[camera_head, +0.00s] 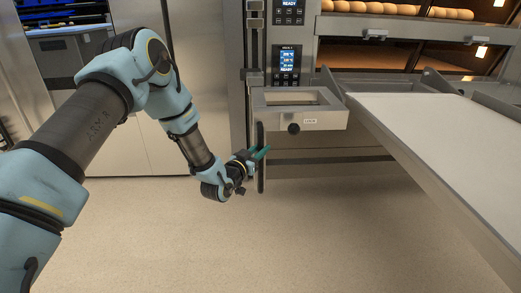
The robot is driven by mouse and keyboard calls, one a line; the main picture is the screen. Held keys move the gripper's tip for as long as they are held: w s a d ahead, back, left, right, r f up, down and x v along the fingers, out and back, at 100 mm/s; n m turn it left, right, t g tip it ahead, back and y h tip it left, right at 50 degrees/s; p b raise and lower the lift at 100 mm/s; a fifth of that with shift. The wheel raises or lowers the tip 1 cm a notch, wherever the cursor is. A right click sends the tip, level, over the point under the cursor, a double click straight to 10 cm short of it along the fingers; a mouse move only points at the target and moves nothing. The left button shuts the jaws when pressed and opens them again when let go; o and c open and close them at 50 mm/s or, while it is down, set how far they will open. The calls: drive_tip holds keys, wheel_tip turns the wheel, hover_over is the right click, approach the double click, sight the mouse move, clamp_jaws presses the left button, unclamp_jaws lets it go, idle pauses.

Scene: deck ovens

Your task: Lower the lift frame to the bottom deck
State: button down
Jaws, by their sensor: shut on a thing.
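The lift frame (395,134) is a metal frame carrying a pale flat bed on the right, standing in front of the deck ovens. A boxy metal bracket (322,120) with a black knob (294,128) and a small label is at its left side. A dark upright bar (261,185) hangs below the bracket. My gripper (262,153) has teal fingertips and is shut on this upright bar, near its upper part. The exact contact is small and partly hidden by the gripper.
The deck ovens (420,27) stand behind, with loaves (400,9) on the upper deck. Control panels (287,60) are left of them. Steel cabinet doors (130,140) fill the left background. The beige floor (200,250) is clear below the gripper.

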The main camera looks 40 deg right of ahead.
idle(0.9)
wheel_tip(320, 180, down, 3)
drive_tip(key=shift+r+b, duration=0.2)
drive_tip(key=shift+b, duration=0.8)
drive_tip(key=c, duration=0.7)
unclamp_jaws()
drive_tip(key=shift+r, duration=0.1)
drive_tip(key=shift+r, duration=0.1)
drive_tip(key=p+v, duration=0.1)
drive_tip(key=v, duration=1)
